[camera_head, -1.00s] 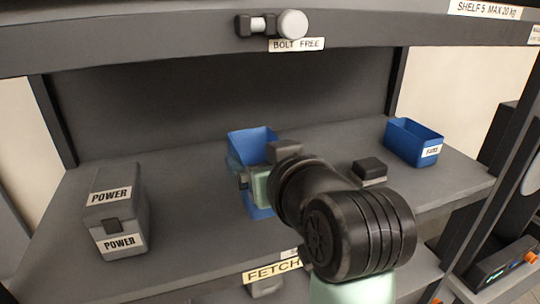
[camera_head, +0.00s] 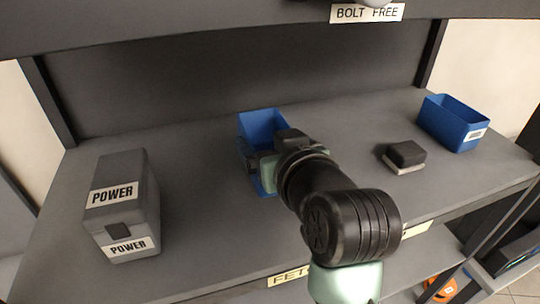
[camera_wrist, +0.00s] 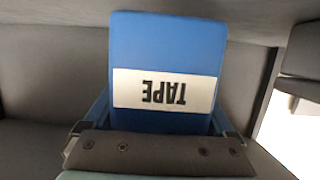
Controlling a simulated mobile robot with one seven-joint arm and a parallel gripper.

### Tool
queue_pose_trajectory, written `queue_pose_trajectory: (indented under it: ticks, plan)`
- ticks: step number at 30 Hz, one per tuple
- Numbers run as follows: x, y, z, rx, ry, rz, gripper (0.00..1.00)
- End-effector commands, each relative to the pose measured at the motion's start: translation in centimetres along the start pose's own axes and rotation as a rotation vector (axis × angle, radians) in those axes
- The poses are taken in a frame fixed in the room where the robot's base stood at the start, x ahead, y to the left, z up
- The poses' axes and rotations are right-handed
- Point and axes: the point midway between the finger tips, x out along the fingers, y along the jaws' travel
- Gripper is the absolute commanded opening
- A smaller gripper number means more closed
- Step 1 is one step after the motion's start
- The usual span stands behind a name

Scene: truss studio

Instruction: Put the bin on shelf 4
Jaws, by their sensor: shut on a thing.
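A blue bin (camera_head: 262,128) is in the middle of the head view, over the grey shelf board (camera_head: 330,125), partly hidden by my gripper and arm. In the wrist view the bin (camera_wrist: 167,50) fills the middle, with a white label reading TAPE upside down. My gripper (camera_head: 258,163) is shut on this bin at its near side; the fingertips are mostly hidden in the head view. Whether the bin touches the board cannot be told.
A grey POWER case (camera_head: 121,205) stands at the left of the shelf. A small black-and-grey block (camera_head: 404,156) and another blue bin (camera_head: 452,122) are at the right. An upper beam with a BOLT FREE label (camera_head: 366,13) crosses above. Free board lies between the case and the held bin.

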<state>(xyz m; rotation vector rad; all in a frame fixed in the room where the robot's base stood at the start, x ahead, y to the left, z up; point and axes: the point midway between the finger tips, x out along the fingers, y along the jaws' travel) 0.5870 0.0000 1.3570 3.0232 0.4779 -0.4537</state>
Motion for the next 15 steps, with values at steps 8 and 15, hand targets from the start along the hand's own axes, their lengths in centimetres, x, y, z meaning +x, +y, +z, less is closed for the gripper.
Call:
queue_pose_trajectory:
  ticks: [8, 15]
  plan:
    - [1.0, 0.0, 3.5, 0.003, -0.004, 0.000, 0.29]
    - [1.1, 0.0, 3.7, 0.000, 0.000, 0.000, 0.29]
